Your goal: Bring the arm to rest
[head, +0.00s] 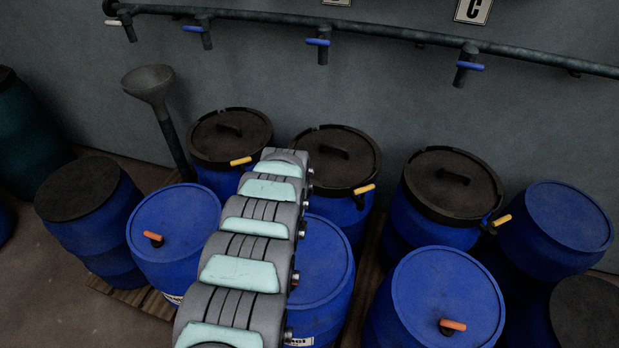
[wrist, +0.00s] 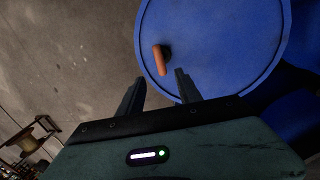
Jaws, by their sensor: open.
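My gripper (wrist: 158,88) is open and empty in the wrist view, its two dark fingers spread apart. A blue drum lid (wrist: 215,40) with an orange handle (wrist: 162,60) lies beyond the fingertips. The handle appears just past the gap between the fingers; I cannot tell how far below it is. In the head view my arm (head: 245,255) reaches from the bottom up between the drums, and the gripper itself is hidden.
Black-lidded vats (head: 453,186) stand along the wall under a pipe (head: 400,32) with several taps. Blue drums (head: 175,236) with orange handles stand in front. A grey funnel (head: 148,83) stands at the left. Bare floor (head: 45,290) shows at the lower left.

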